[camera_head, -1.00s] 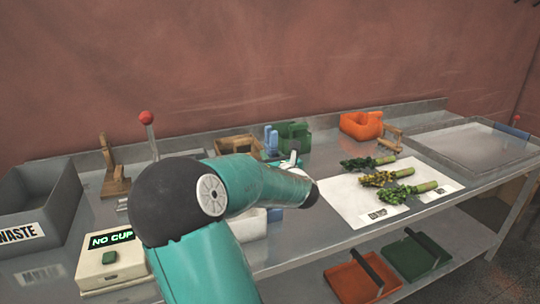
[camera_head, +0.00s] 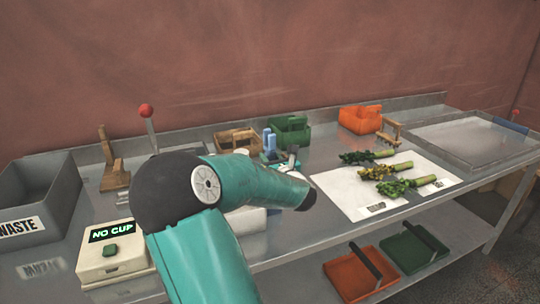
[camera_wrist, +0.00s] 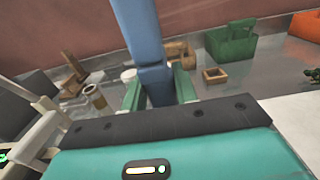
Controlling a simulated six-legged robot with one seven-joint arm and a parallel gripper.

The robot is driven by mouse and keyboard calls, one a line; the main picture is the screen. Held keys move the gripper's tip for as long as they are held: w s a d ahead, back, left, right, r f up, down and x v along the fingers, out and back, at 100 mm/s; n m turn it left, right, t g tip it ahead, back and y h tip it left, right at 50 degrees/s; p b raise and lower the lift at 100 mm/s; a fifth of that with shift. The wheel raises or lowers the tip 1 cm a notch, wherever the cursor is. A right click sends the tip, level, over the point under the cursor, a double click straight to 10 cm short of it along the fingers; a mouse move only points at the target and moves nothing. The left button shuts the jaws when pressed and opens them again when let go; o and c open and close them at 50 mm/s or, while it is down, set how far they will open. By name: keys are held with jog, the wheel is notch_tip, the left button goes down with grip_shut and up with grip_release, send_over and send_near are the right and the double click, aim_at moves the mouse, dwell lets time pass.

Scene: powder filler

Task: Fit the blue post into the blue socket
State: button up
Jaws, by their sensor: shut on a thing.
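The blue post (camera_wrist: 148,40) is in the jaws of my gripper (camera_wrist: 158,92), which is shut on it. In the wrist view it stands up from between the green fingers, leaning slightly, and its top runs out of the picture. In the head view the post (camera_head: 269,141) shows as a small blue upright piece beyond my forearm, with my gripper (camera_head: 270,157) just under it. The post's lower end is hidden. I cannot make out the blue socket in either view; my arm covers part of the bench.
A wooden box (camera_head: 236,139) and a green crate (camera_head: 290,132) stand close behind my gripper. A small square wooden frame (camera_wrist: 215,75) lies nearby. The wall closes the back. Vegetables lie on a white mat (camera_head: 347,199) at right; a waste bin (camera_head: 62,190) stands left.

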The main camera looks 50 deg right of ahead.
jog(key=shift+f, duration=3.75)
jog(key=o, duration=1.2)
jog(key=shift+c, duration=0.2)
jog(key=v, duration=1.3)
jog(key=shift+s+a, duration=0.15)
jog(key=shift+s, duration=0.2)
jog(key=shift+s+f, duration=0.1)
